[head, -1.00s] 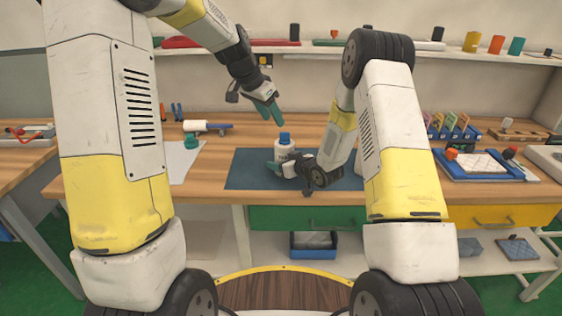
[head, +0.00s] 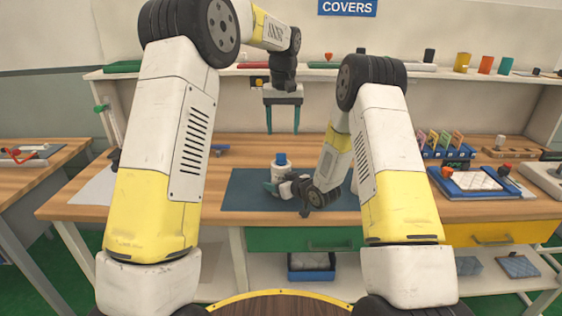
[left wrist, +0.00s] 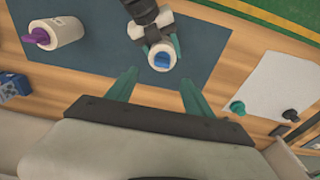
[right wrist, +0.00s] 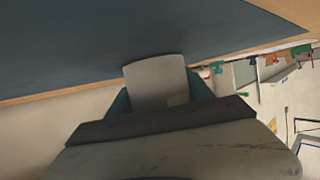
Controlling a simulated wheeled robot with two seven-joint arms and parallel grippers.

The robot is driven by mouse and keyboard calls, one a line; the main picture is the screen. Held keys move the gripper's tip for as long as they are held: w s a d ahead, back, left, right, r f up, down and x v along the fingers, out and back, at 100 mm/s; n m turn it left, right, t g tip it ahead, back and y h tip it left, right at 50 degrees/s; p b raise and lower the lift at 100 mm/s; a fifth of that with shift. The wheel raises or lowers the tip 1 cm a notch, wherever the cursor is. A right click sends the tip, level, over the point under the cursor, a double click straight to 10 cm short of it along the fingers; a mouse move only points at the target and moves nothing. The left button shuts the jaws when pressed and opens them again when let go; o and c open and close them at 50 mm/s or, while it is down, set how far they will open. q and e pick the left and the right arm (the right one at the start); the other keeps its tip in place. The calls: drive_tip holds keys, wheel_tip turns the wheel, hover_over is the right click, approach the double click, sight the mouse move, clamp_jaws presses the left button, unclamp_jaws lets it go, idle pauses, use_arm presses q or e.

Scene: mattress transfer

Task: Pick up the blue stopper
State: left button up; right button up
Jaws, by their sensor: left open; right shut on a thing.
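The blue stopper (head: 281,158) sits in the top of a white bottle (head: 281,172) on the dark blue mat (head: 240,190). In the left wrist view the stopper (left wrist: 162,61) shows from above, ahead of the fingers. My left gripper (head: 283,130) is open and empty, pointing down above the bottle and apart from the stopper. My right gripper (head: 284,189) is shut on the white bottle from the near side. The right wrist view shows the bottle's pale body (right wrist: 155,82) between the right fingers.
A second white bottle with a purple stopper (left wrist: 38,37) stands on the mat in the left wrist view. A shelf (head: 225,72) runs along the back wall.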

use_arm(q)
hover_over(281, 154)
drive_tip(key=f, duration=0.5)
drive_tip(key=shift+s+d+f, duration=0.1)
drive_tip(key=shift+s+d, duration=0.05)
drive_tip(key=shift+d, duration=0.1)
drive_tip(key=shift+w+a+f, duration=0.1)
drive_tip(key=shift+w+f, duration=0.05)
drive_tip(key=shift+f, duration=0.75)
drive_tip(key=shift+w+a+f, duration=0.1)
drive_tip(key=shift+w+f, duration=0.05)
drive_tip(key=shift+f, duration=0.75)
drive_tip(key=shift+w+a+f, duration=0.1)
drive_tip(key=shift+w+f, duration=0.05)
drive_tip(key=shift+f, duration=0.75)
drive_tip(key=shift+c, duration=0.2)
clamp_jaws()
wheel_tip(281, 154, up, 10)
drive_tip(key=shift+r, duration=0.1)
use_arm(e)
drive_tip(key=o, duration=1.8)
